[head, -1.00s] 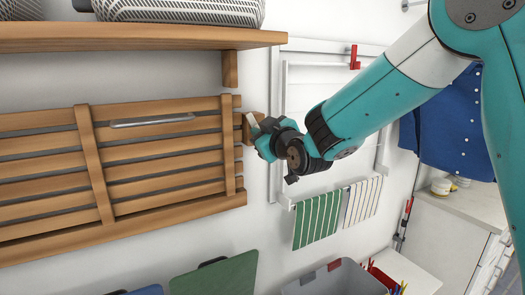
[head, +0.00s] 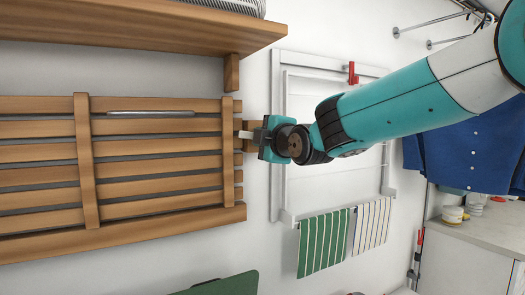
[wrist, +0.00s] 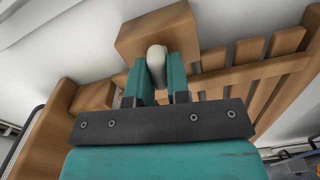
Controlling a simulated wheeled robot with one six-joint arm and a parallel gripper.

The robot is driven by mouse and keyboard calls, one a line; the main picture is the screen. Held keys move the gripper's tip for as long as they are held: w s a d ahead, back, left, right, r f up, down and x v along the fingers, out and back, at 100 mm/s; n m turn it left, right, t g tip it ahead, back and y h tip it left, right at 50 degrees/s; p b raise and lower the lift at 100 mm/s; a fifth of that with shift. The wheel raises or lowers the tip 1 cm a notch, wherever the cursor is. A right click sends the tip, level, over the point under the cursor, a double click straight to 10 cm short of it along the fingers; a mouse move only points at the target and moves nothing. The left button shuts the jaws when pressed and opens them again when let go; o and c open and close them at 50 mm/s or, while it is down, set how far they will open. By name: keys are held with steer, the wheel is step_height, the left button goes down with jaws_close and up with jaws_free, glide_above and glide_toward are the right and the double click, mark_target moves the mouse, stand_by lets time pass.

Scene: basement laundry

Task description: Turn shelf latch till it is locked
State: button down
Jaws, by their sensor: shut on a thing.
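The shelf latch (wrist: 157,56) is a pale, rounded lever on a wooden block (wrist: 160,27) at the right end of the slatted wooden shelf (head: 150,174). In the head view the latch (head: 245,134) shows as a short light piece lying about level, pointing left toward the slats. My gripper (head: 259,138) is shut on the latch. In the wrist view its two teal fingers (wrist: 159,75) stand on either side of the lever. The far side of the block is hidden behind my gripper in the head view.
A wooden shelf board (head: 130,32) with a bracket is above. A white wall frame (head: 285,130) with a red latch (head: 352,74) stands right, with striped towels (head: 323,243) below it. Blue shirts (head: 470,150) hang at far right.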

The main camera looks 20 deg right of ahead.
steer(key=shift+f+n+b, duration=0.1)
steer(key=shift+n+b, duration=0.55)
steer(key=shift+n, duration=0.25)
steer(key=c, duration=1.1)
jaws_free()
steer(key=shift+s, duration=0.1)
